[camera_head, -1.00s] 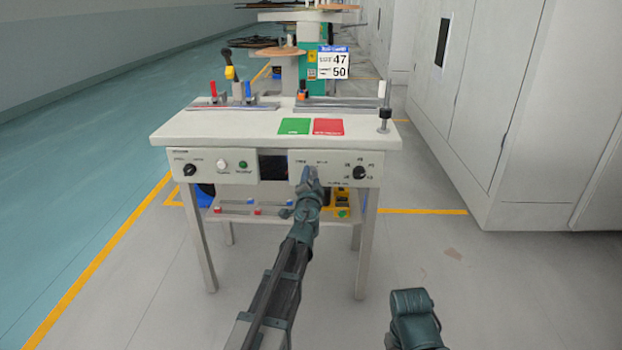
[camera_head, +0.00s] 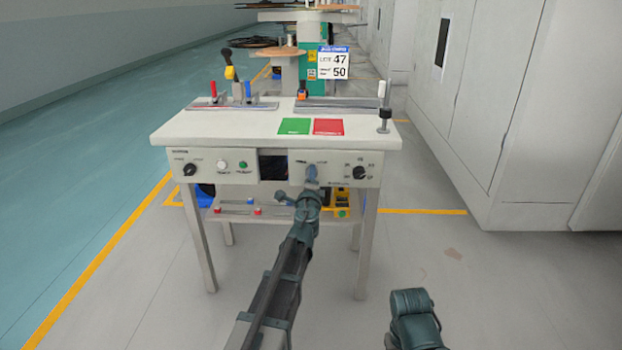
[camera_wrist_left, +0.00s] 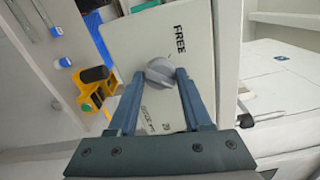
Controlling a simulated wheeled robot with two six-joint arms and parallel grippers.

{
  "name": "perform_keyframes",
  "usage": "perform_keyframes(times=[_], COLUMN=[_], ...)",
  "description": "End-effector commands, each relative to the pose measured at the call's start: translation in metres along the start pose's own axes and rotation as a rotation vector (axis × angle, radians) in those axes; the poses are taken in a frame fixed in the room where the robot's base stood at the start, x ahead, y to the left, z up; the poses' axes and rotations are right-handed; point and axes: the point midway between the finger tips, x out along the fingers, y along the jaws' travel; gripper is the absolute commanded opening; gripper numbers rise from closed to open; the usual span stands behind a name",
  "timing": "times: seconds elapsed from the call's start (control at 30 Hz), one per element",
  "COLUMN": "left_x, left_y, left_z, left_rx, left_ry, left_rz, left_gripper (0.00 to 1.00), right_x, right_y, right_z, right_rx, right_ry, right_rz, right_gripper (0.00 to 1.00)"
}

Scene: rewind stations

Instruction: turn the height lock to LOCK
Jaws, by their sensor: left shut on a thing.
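My left gripper (camera_head: 312,178) reaches the right half of the station's front panel (camera_head: 338,170). In the left wrist view its two blue-grey fingers (camera_wrist_left: 158,82) are shut on the grey height lock knob (camera_wrist_left: 160,70), one on each side. The word FREE (camera_wrist_left: 181,27) shows on the white panel beyond the knob. Another label lies on the near side between the fingers, too small and partly covered to read surely. In the head view the gripper hides the knob. A dark part of my right arm (camera_head: 412,312) shows at the lower right; its gripper is not seen.
A black selector (camera_head: 359,173) sits to the right of my gripper on the same panel. The left panel has a black selector (camera_head: 190,169) and white and green buttons. A lower shelf holds a yellow item (camera_head: 342,199). Grey cabinets (camera_head: 540,110) stand at the right.

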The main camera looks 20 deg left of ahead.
Motion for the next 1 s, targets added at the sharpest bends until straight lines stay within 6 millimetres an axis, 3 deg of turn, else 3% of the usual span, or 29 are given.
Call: perform_keyframes(times=[0.73, 0.77, 0.9, 1.0], left_x=[-0.0011, -0.0012, -0.0009, -0.0007], left_y=[0.0002, 0.0002, 0.0002, 0.0001], left_z=[-0.0011, -0.0011, -0.0008, -0.0006], left_rx=[0.077, 0.077, 0.075, 0.075], left_ry=[0.002, 0.002, 0.002, 0.001], left_rz=[-0.001, -0.001, 0.0, 0.0], left_gripper=[0.0, 0.53, 0.78, 0.79], right_x=[0.0004, 0.0004, 0.0003, 0.0002], right_y=[0.0, 0.0, 0.0, 0.0], right_z=[0.0, 0.0, 0.0, 0.0], right_rx=[0.0, 0.0, 0.0, 0.0], right_ry=[0.0, 0.0, 0.0, 0.0], right_rz=[0.0, 0.0, 0.0, 0.0], right_gripper=[0.5, 0.5, 0.5, 0.5])
